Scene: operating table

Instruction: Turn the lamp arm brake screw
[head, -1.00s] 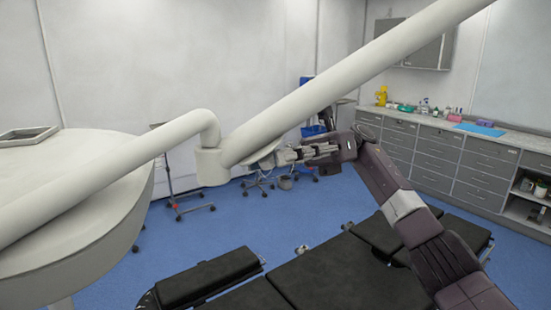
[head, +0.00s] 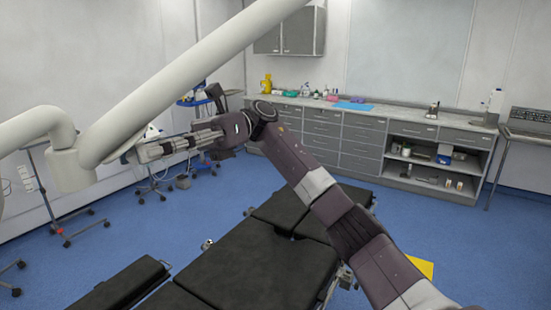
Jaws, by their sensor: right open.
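The lamp arm (head: 190,75) is a thick off-white tube that slopes from the top down to a joint (head: 70,170) at the left of the head view. A thinner curved tube (head: 35,122) leaves the joint to the left. The brake screw cannot be made out. My right gripper (head: 148,152) is open, just right of the joint and below the lower end of the thick tube. Its fingers point left toward the tube. Whether it touches the lamp arm cannot be told. My left gripper is not in view.
A black operating table (head: 235,265) stands below my right arm. A long counter with drawers (head: 335,135) lines the back wall and holds bottles and a blue mat (head: 353,106). Wheeled stands (head: 62,195) are at the left. Blue floor (head: 130,235) is clear between.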

